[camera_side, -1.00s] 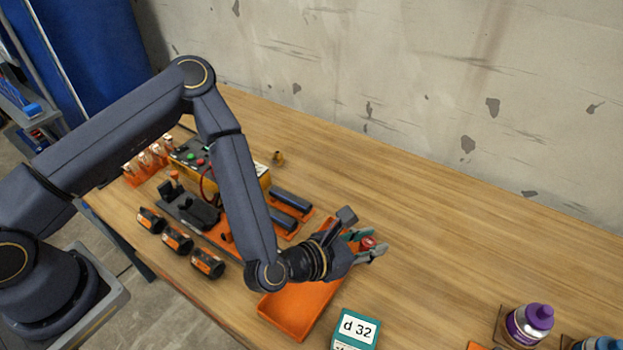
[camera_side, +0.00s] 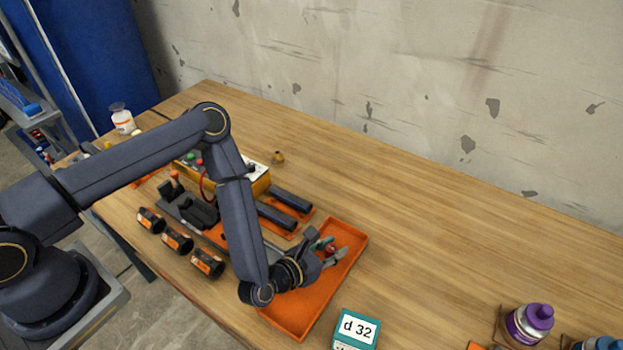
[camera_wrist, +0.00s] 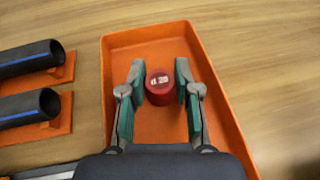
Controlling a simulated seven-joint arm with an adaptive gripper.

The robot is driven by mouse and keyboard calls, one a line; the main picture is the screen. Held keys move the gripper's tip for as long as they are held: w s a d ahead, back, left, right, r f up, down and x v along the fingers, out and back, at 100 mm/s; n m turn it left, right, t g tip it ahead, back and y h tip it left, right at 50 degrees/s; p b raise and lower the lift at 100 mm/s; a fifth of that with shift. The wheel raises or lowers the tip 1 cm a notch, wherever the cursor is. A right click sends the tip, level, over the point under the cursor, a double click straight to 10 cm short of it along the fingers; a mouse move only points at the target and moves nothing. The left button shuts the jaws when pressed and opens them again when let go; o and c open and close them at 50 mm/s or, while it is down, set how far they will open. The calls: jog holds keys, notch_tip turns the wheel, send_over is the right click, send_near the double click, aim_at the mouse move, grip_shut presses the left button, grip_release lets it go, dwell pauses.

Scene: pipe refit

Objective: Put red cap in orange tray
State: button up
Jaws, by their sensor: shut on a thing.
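The red cap (camera_wrist: 159,87) has white lettering on its top and is between the green pads of my gripper (camera_wrist: 159,92), which is shut on it. In the side view the cap (camera_side: 331,248) shows between the fingers of my gripper (camera_side: 328,252). The orange tray (camera_wrist: 221,85) is a long shallow box; in the side view its bare floor shows (camera_side: 300,315). The cap and fingers are over the tray, inside its outline in the wrist view. I cannot tell whether the cap touches the tray floor.
Dark pipes with blue stripes (camera_wrist: 28,104) lie on orange holders left of the tray. Black fittings (camera_side: 177,241) stand at the table's front edge. A teal box marked d 32 (camera_side: 356,329) is near the tray's right side. The back right table is clear.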

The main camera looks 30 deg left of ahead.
jog(key=shift+f, duration=0.1)
jog(key=o, duration=0.8)
jog(key=shift+c, duration=0.2)
